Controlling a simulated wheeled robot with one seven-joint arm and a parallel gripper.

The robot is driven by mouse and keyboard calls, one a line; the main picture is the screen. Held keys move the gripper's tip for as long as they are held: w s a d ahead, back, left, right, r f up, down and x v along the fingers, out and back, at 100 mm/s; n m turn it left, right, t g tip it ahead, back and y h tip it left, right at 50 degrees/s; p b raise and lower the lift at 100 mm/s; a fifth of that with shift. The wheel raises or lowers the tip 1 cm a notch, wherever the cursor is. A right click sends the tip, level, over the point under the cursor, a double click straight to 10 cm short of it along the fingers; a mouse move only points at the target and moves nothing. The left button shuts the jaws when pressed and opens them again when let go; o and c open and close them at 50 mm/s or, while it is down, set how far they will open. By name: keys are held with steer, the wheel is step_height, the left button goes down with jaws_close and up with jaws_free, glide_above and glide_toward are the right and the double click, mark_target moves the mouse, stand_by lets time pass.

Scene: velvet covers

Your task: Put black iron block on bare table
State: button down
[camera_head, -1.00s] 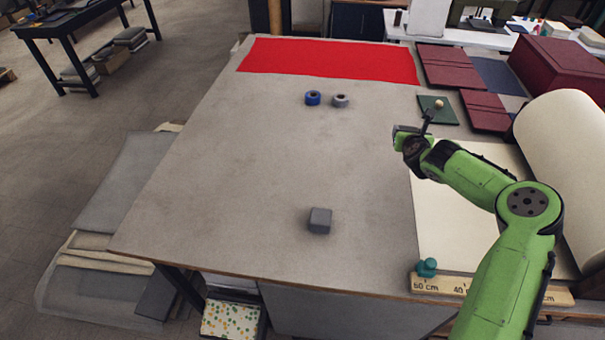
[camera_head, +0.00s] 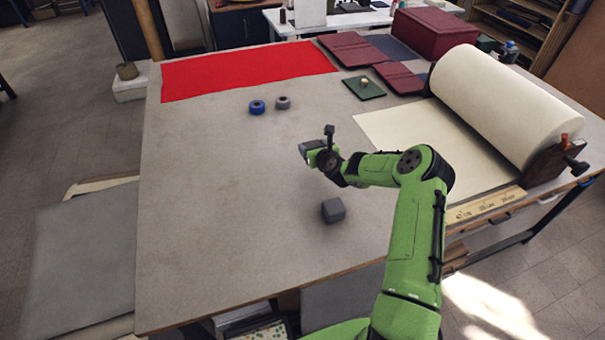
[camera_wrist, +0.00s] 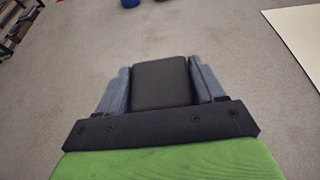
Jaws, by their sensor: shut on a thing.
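My gripper (camera_head: 309,150) is above the bare grey table (camera_head: 215,185), left of the cream paper sheet. In the wrist view, its two grey fingers are shut on the black iron block (camera_wrist: 161,82), one on each side. The table surface (camera_wrist: 60,60) shows below and around the held block. In the head view I cannot clearly make out the black block at the fingers.
A blue ring-shaped roll (camera_head: 257,107) and a grey one (camera_head: 283,102) stand near the red cloth (camera_head: 245,70). Dark red covers, a green pad (camera_head: 363,88) with a small knob and a large cream roll (camera_head: 510,95) occupy the right.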

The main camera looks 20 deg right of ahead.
mark_target(313, 174)
step_height(313, 174, down, 9)
steer(key=shift+w+d+r, duration=0.15)
steer(key=shift+r, duration=0.05)
steer(key=shift+f+b, duration=0.1)
steer(key=shift+b, duration=0.3)
steer(key=c, duration=0.5)
jaws_free()
steer(key=shift+f, duration=0.2)
steer(key=shift+c, duration=0.2)
steer(key=o, duration=0.4)
steer(key=shift+r, duration=0.1)
